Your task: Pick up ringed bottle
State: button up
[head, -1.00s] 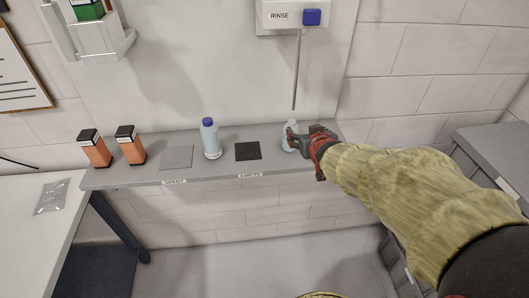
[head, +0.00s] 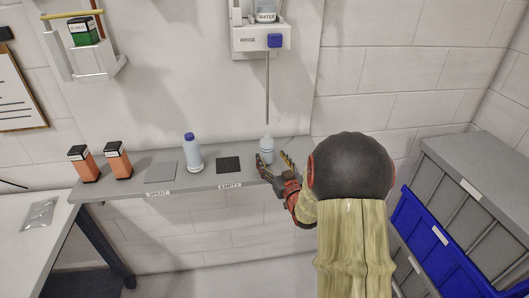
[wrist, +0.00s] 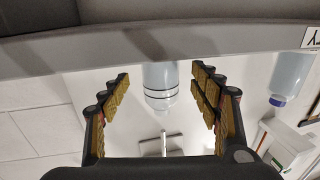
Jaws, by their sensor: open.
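The ringed bottle (head: 266,149), pale blue-white, stands upright on the grey shelf near its right end, under the rinse pipe. In the wrist view the ringed bottle (wrist: 160,86) shows dark rings and appears upside down, centred between the finger pads. My gripper (head: 274,161) is open at the shelf's front edge, with its fingers on either side of the line to the bottle. In the wrist view my open gripper (wrist: 159,88) shows clear gaps on both sides of the bottle. The lower front of the bottle is partly hidden by the gripper in the head view.
A blue-capped bottle (head: 193,154) stands further left on the shelf (head: 215,180), between a grey square (head: 161,172) and a dark square (head: 229,164). Two orange boxes (head: 118,161) stand at the left end. The rinse pipe (head: 267,90) hangs above. Grey and blue bins (head: 432,245) are at right.

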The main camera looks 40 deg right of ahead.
aim_at(266, 149)
jog(key=b+x, duration=0.1)
jog(key=x, duration=0.4)
jog(key=shift+w+r, duration=0.2)
jog(key=c, duration=0.3)
jog(key=shift+r, duration=0.1)
jog(key=c, duration=1.1)
jog(key=shift+c, duration=0.8)
